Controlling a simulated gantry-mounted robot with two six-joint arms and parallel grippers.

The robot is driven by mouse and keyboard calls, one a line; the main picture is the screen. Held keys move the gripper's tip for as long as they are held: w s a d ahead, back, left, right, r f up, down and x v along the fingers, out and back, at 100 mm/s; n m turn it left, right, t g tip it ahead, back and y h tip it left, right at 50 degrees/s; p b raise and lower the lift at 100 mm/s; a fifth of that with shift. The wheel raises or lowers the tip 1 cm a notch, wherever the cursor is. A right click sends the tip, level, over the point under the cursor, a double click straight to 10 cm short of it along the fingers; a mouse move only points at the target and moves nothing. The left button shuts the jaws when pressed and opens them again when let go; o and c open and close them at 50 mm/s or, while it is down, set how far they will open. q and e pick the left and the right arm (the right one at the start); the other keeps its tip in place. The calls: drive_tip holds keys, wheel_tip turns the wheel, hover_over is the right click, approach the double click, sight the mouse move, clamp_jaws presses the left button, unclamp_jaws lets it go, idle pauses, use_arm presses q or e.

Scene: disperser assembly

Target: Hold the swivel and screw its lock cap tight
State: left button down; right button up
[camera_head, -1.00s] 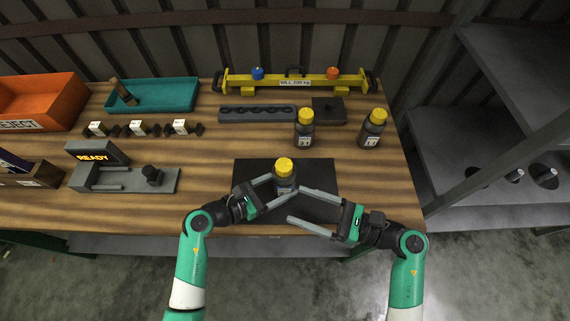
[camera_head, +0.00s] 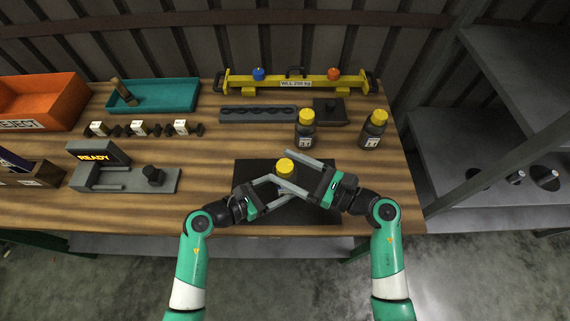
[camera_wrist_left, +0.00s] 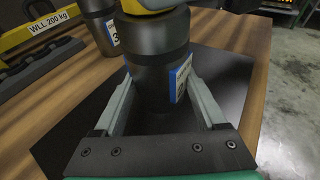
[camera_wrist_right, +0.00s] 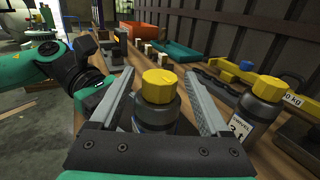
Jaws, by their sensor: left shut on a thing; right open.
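The swivel is a dark grey cylinder with a white, blue-edged label, standing upright on the black mat (camera_head: 320,210); its body (camera_wrist_left: 158,55) shows in the left wrist view. Its yellow lock cap (camera_head: 285,166) sits on top and also shows in the right wrist view (camera_wrist_right: 159,86). My left gripper (camera_head: 275,188) is shut on the swivel body, one finger on each side. My right gripper (camera_head: 280,169) is open, its fingers on either side of the cap, with visible gaps between fingers and cap in the right wrist view. The swivel's lower body is mostly hidden in the head view.
Two more yellow-capped swivels (camera_head: 305,130) (camera_head: 373,129) stand behind to the right. A yellow beam (camera_head: 295,84), a slotted grey block (camera_head: 257,114), a teal tray (camera_head: 165,96), an orange reject bin (camera_head: 35,103) and a READY fixture (camera_head: 120,180) surround the work area.

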drive_tip(key=shift+w+a, duration=0.2)
drive_tip(key=shift+a, duration=0.2)
clamp_jaws()
drive_tip(key=shift+f+m+t+h, duration=0.1)
drive_tip(key=shift+m+t+h, duration=0.2)
drive_tip(key=shift+t, duration=0.1)
drive_tip(key=m+t+h, duration=0.4)
drive_tip(key=t+h, duration=0.1)
drive_tip(key=shift+f+m, duration=0.2)
drive_tip(key=shift+m, duration=0.2)
drive_tip(key=shift+h, duration=0.4)
drive_tip(key=shift+r+m+t, duration=0.1)
drive_tip(key=shift+m+t, duration=0.2)
drive_tip(key=shift+t, duration=0.1)
